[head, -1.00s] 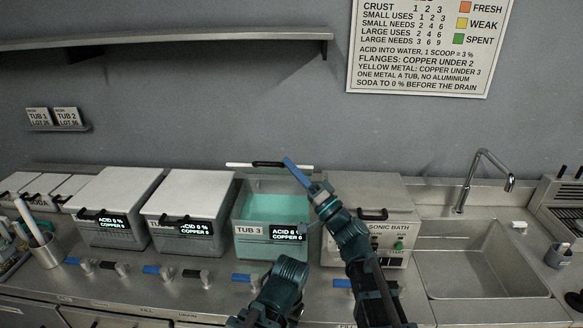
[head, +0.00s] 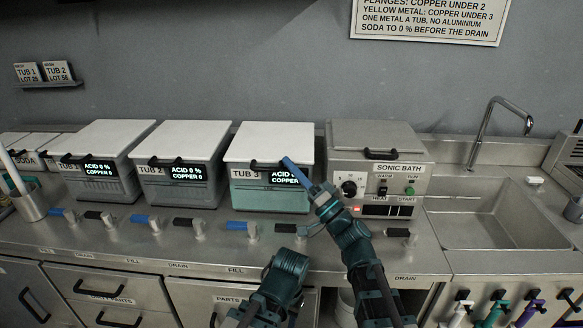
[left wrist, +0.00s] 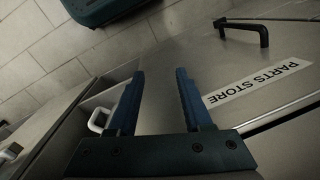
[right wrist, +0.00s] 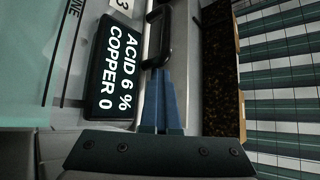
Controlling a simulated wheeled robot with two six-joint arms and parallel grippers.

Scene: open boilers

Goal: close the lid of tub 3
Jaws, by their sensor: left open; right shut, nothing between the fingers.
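Tub 3 (head: 262,200) is a grey box with a teal-tinted front, third from the left among the tubs in the head view. Its white lid (head: 270,143) lies flat across the top and looks shut. The lid's dark handle (head: 262,168) sticks out at the front edge; it also shows in the right wrist view (right wrist: 158,38). My right gripper (head: 287,161) is shut and empty, its blue fingertips at the lid's front edge by the handle; whether they touch is unclear. My left gripper (left wrist: 158,75) is open and empty, low before the parts store drawer front.
Tub 2 (head: 180,145) stands left of tub 3 and the sonic bath (head: 378,140) right of it, both close. Blue and dark valve handles (head: 237,226) line the counter front. A sink (head: 490,215) with a tall tap is further right.

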